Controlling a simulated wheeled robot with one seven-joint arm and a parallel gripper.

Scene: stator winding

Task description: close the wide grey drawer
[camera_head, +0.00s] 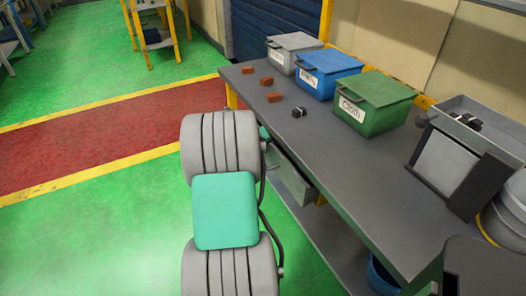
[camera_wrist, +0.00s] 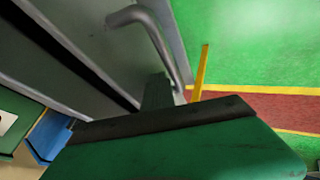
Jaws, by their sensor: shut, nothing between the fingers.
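The wide grey drawer (camera_head: 291,182) is under the near-left edge of the grey workbench (camera_head: 345,170), partly hidden by my arm. Part of it shows past the bench edge; how far it stands out is hard to tell. In the wrist view its grey front (camera_wrist: 120,48) fills the upper left, with a bent grey bar handle (camera_wrist: 152,28). A dark gap runs between it and the bench edge. My gripper (camera_wrist: 157,92) is shut and empty, its tip close to the drawer front below the handle. Whether it touches cannot be told.
Grey (camera_head: 293,50), blue (camera_head: 328,70) and green (camera_head: 374,102) bins line the bench's back. Several brown blocks (camera_head: 266,81) and a small dark part (camera_head: 299,112) lie on top. A blue bucket (camera_head: 382,277) stands below.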

